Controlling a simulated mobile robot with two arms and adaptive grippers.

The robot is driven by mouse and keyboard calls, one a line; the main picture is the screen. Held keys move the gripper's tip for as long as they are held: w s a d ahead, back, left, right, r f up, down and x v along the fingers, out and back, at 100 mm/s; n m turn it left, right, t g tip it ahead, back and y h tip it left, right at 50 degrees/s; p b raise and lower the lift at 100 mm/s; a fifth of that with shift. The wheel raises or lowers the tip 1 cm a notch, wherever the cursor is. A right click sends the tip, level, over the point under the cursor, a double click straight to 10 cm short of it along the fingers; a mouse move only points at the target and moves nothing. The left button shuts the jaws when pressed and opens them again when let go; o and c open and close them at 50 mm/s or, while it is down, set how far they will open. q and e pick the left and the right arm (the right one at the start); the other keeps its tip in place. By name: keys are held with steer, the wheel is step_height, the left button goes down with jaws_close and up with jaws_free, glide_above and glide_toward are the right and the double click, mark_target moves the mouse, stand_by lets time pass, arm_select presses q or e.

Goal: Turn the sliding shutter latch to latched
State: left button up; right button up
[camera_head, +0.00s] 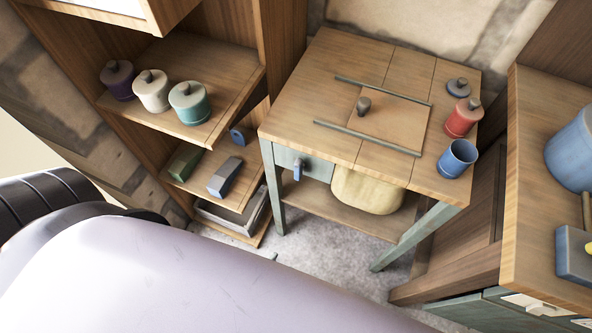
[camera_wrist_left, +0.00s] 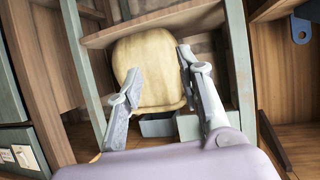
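A flat wooden panel (camera_head: 385,118) with a dark round knob (camera_head: 364,105) lies between two grey-green rails on the small table's top; it looks like the sliding shutter. A blue handle (camera_head: 297,168) hangs upright on the table's pale green front plate (camera_head: 316,164). I cannot tell which of these parts is the latch. My left gripper (camera_wrist_left: 160,63) shows in the left wrist view with its two fingers spread and nothing between them, in front of the yellow sack (camera_wrist_left: 148,72). My pale left arm covers the lower left of the head view. My right gripper is out of view.
On the small table (camera_head: 315,70), a blue cup (camera_head: 457,158), a red jar (camera_head: 463,118) and a dark lidded pot (camera_head: 458,87) stand at the right. A shelf (camera_head: 215,65) with several jars is at left, a counter (camera_head: 540,190) at right.

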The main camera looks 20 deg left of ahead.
mark_target(297, 172)
arm_select(q)
step_height(297, 172, up, 18)
steer(key=w+a+r+n+t+y, duration=0.1)
steer(key=w+a+n+t+y, duration=0.15)
steer(key=t, duration=0.25)
steer(key=w, duration=0.5)
steer(key=w+p, duration=0.1)
steer(key=w, duration=0.5)
steer(key=w+a, duration=0.1)
steer(key=w, duration=0.4)
steer(key=shift+w+f, duration=0.3)
jaws_close()
